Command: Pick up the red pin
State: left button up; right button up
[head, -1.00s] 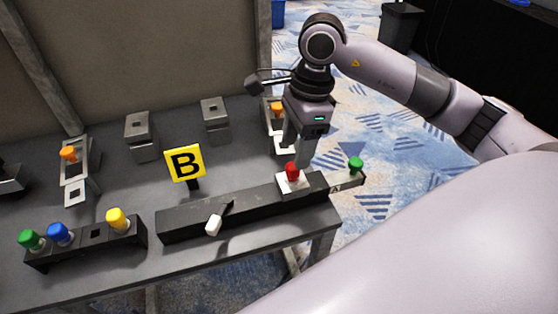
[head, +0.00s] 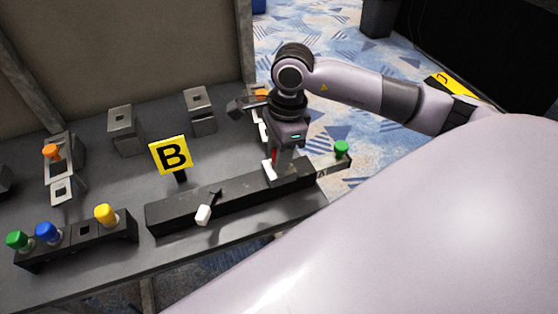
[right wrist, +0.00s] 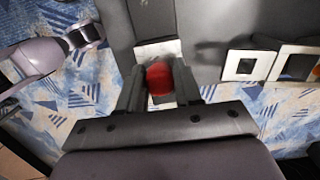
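The red pin (right wrist: 159,79) stands upright on a white square plate (right wrist: 157,50) on the long black block, seen in the right wrist view. In the head view only a sliver of the red pin (head: 275,155) shows beside my gripper. My right gripper (head: 278,158) points down over it. In the right wrist view its two fingers (right wrist: 160,85) are on either side of the red head, with little room between; I cannot see clear contact. My left gripper is out of view.
A yellow "B" sign (head: 171,155) stands behind the black block (head: 235,202). A green pin (head: 341,149) stands at its right end and a white-tipped lever (head: 204,214) at its front. Green, blue and yellow pins (head: 106,214) stand on a holder at left.

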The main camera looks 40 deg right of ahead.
grip_shut()
jog(key=shift+r, duration=0.1)
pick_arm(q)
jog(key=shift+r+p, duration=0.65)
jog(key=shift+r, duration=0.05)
pick_arm(e)
notch_tip(320, 180, up, 20)
